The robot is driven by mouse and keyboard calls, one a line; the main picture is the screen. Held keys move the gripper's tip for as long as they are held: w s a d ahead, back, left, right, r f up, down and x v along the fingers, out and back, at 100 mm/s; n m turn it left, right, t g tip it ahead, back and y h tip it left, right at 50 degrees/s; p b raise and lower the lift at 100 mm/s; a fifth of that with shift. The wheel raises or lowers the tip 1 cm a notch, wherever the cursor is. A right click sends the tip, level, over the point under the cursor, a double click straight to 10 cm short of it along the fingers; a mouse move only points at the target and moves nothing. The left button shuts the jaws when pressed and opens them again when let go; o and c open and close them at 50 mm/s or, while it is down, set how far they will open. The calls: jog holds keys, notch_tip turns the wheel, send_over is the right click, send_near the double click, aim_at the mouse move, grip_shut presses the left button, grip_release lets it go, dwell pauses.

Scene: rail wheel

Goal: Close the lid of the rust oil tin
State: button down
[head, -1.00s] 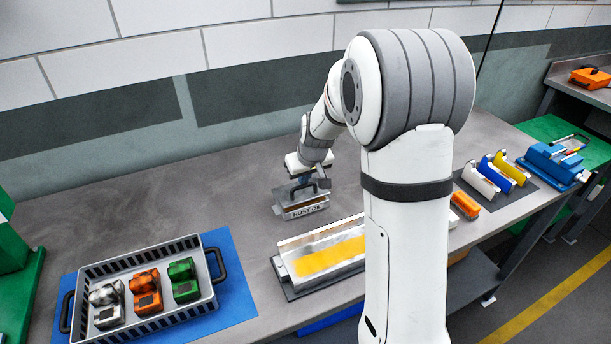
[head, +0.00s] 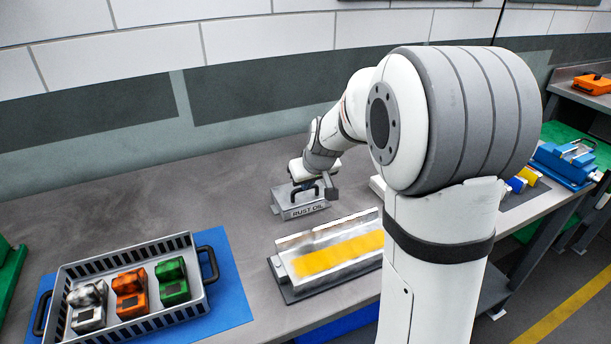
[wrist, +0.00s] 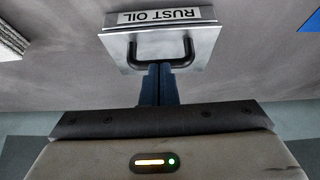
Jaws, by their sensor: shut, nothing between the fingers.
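The rust oil tin (head: 304,212) is a small grey metal box on the bench, with "RUST OIL" on its front. It also shows in the wrist view (wrist: 180,15). Its lid (wrist: 122,47) has a dark handle (wrist: 188,55) and appears to lie flat over the tin. My gripper (wrist: 160,68) is shut and empty, its blue fingers together at the lid beside the handle. Whether the fingertips touch the lid is hard to tell. In the head view my gripper (head: 299,187) is over the back left of the lid and partly hidden by the wrist.
A metal tray with a yellow strip (head: 335,256) stands in front of the tin. A grey basket (head: 150,328) with several coloured parts sits on a blue mat (head: 232,295) at the left. The bench left of the tin is clear. My arm hides much of the right side.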

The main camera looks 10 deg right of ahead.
jog(key=w+a+r+p+v, duration=0.1)
jog(key=w+v, duration=0.1)
jog(key=v, duration=1.1)
jog(key=g+b, duration=0.3)
jog(key=g, duration=0.1)
send_over(306, 199)
jog(key=w, duration=0.2)
jog(key=shift+h, duration=0.4)
notch_tip(306, 199, down, 11)
jog(key=shift+s+a+r, duration=0.1)
jog(key=shift+s+a, duration=0.05)
jog(key=shift+s+f, duration=0.2)
jog(key=shift+f, duration=0.25)
